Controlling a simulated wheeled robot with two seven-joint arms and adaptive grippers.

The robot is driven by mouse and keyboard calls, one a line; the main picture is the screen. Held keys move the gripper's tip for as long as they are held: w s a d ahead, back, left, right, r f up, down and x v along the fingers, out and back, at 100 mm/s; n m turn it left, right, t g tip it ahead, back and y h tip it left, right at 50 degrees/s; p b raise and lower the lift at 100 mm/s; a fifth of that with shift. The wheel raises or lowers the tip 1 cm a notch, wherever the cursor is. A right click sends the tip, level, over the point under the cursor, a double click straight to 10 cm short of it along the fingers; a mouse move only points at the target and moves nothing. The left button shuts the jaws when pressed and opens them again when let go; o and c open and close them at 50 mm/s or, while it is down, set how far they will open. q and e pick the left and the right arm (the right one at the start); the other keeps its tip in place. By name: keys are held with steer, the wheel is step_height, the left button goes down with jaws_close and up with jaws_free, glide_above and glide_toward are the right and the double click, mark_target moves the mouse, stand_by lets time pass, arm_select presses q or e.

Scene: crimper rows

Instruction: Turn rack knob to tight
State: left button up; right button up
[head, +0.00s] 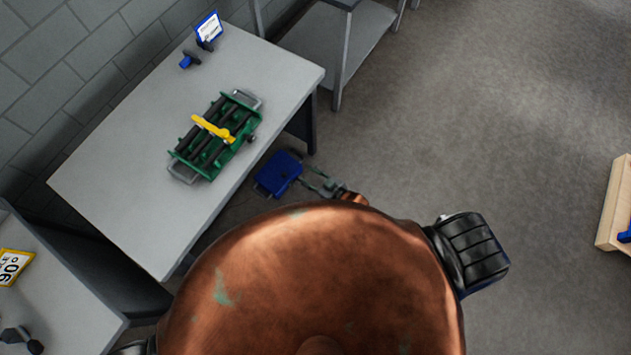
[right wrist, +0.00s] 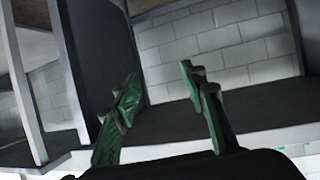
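The green rack (head: 240,103) lies on the grey table, with dark bars along it and a yellow tool (head: 212,129) across it. A small dark round knob (head: 252,138) sticks out from its right side; its setting is too small to read. My right gripper (head: 312,179) is beyond the table's right edge, below and right of the rack, apart from the knob. In the right wrist view its two green fingers (right wrist: 160,80) are spread with nothing between them; neither rack nor knob is clear there. My left gripper is not in view.
On the table (head: 120,190) stand a blue-framed sign (head: 208,27) and a small blue-and-dark object (head: 188,60). A blue box-like thing (head: 278,172) shows beside the table edge. A second table with a yellow sign (head: 12,266) is lower left. Floor at right is mostly clear.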

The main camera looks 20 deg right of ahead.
steer(key=shift+g+h, duration=0.4)
steer(key=shift+h, duration=0.1)
steer(key=shift+s+d+f, duration=0.4)
steer(key=shift+f, duration=0.3)
steer(key=shift+s+d+f, duration=0.35)
steer(key=shift+f, duration=0.3)
steer(key=shift+s+d+f, duration=0.4)
steer(key=shift+f, duration=0.3)
steer(key=s+d+f+m+g+h, duration=0.1)
steer(key=s+d+f+g+h, duration=0.15)
steer(key=s+d+f, duration=0.65)
steer(key=s+d+f+m+g, duration=0.1)
steer(key=s+f, duration=0.4)
steer(key=s, duration=0.7)
steer(key=s+d+f+m+g+h, duration=0.1)
steer(key=s+d+f+g, duration=0.2)
steer(key=s, duration=0.9)
steer(key=s+d+f+g+h, duration=0.1)
steer(key=s+d+f+g, duration=0.1)
steer(key=s+f, duration=0.5)
steer(key=s+g, duration=0.1)
steer(key=s, duration=0.4)
steer(key=shift+d+m+g, duration=0.35)
steer(key=shift+m, duration=0.05)
